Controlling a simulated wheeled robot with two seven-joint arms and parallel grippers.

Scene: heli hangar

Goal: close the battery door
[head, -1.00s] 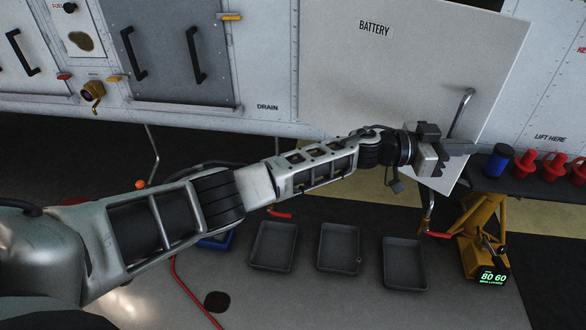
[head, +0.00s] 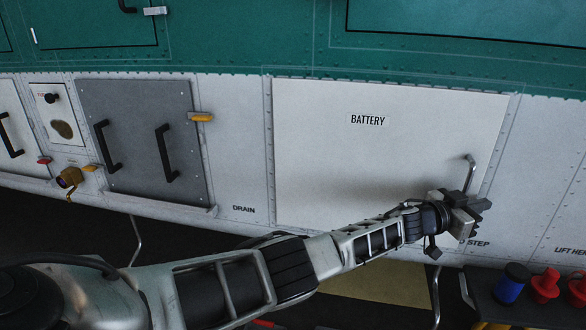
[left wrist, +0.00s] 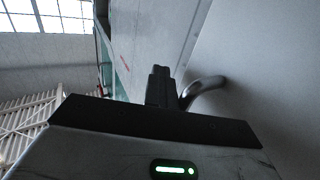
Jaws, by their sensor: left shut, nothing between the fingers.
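The white battery door (head: 360,150), lettered BATTERY, lies about flush with the helicopter's side in the head view; any small gap at its edge is too fine to tell. Its metal handle (head: 470,172) stands at the door's lower right. My left gripper (head: 474,214) is shut and empty, just below the handle, in front of the door's lower right corner. In the left wrist view the shut fingers (left wrist: 160,86) are beside the curved handle (left wrist: 204,88); I cannot tell whether they touch it. My right gripper is not in view.
A grey panel (head: 142,142) with two black handles is left of the door. A yellow latch (head: 201,117) and a brass valve (head: 70,178) are near it. A blue can (head: 511,284) and red items (head: 545,285) stand on a dark surface at the lower right.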

